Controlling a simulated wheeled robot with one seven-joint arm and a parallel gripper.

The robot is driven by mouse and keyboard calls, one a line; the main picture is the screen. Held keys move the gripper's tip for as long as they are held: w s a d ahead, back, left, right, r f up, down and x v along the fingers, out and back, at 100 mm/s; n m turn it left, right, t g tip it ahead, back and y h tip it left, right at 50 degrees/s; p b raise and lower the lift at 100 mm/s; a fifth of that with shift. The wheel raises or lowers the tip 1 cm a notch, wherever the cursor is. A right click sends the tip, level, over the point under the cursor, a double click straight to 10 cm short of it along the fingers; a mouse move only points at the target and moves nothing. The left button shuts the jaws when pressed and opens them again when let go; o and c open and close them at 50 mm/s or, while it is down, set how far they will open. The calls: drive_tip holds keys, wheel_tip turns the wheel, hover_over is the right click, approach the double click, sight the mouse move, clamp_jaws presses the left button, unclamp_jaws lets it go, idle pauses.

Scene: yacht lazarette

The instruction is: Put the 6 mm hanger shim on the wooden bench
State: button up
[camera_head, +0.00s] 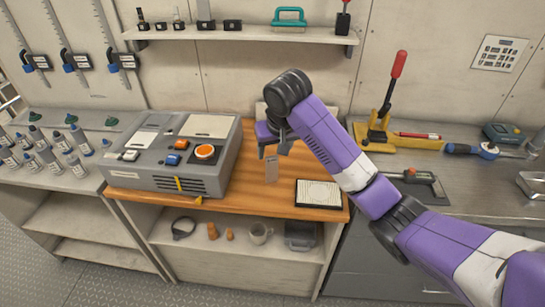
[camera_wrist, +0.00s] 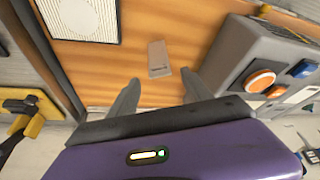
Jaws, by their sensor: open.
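A small flat grey plate, which looks like the hanger shim (camera_head: 271,169), shows against the wooden bench (camera_head: 240,190). In the wrist view the shim (camera_wrist: 159,58) shows just beyond my fingertips, in line with the gap between them, against the orange wood (camera_wrist: 100,60). I cannot tell for certain whether it lies flat or is tilted. My gripper (camera_head: 273,140) is over the bench, close to the shim. In the wrist view its two fingers (camera_wrist: 160,90) are apart, with nothing between them. The 6 mm marking cannot be read.
A grey machine (camera_head: 180,155) with an orange button stands left on the bench. A black-framed pale mat (camera_head: 319,194) lies at the right front. A yellow press with a red lever (camera_head: 385,105) stands on the metal counter. A tool shelf (camera_head: 240,35) hangs behind.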

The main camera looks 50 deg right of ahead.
drive_tip(key=p+v, duration=0.1)
drive_tip(key=v, duration=0.5)
drive_tip(key=shift+r, duration=0.4)
drive_tip(key=shift+s+a, duration=0.15)
